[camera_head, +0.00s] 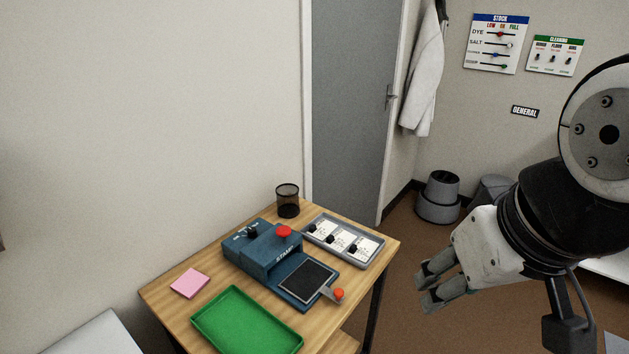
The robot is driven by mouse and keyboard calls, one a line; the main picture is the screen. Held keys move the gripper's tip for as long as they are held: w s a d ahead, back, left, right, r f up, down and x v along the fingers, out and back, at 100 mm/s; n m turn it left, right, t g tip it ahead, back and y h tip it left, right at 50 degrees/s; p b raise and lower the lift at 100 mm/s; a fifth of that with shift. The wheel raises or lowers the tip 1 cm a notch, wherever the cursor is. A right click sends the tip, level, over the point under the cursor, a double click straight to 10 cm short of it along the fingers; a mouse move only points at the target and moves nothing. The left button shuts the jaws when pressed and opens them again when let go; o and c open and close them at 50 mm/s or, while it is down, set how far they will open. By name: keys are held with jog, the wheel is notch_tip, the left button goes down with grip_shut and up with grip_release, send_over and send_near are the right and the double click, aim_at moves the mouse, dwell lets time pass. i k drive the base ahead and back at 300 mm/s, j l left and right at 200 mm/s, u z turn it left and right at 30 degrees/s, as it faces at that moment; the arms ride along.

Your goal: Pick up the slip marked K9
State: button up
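Three white slips lie side by side in a grey tray (376,263) at the back right of the wooden table: a left slip (326,226), a middle slip (347,236) and a right slip (368,246). Each has a small black piece at its front end. Their print is too small to read, so I cannot tell which is K9. My gripper (424,286) is off the table's right side, over the floor, clear of the tray. Its two fingers are apart and nothing shows between them.
A blue stamp machine (254,261) with a red button, dark plate and orange-knobbed lever stands left of the grey tray. A green tray (245,322), pink pad (190,283) and black mesh cup (288,201) share the table (160,292). Bins (439,198) stand behind.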

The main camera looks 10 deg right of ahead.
aim_at(320, 231)
jog(key=i+l+u, duration=0.4)
jog(key=l, duration=0.2)
jog(key=i+l+u, duration=0.15)
jog(key=l, duration=0.2)
jog(key=i+l+u, duration=0.2)
jog(key=l, duration=0.2)
jog(key=i+l+u, duration=0.2)
jog(key=l, duration=0.15)
jog(key=i+l+u, duration=0.2)
jog(key=l, duration=0.25)
jog(key=k+j, duration=0.05)
jog(key=k, duration=0.05)
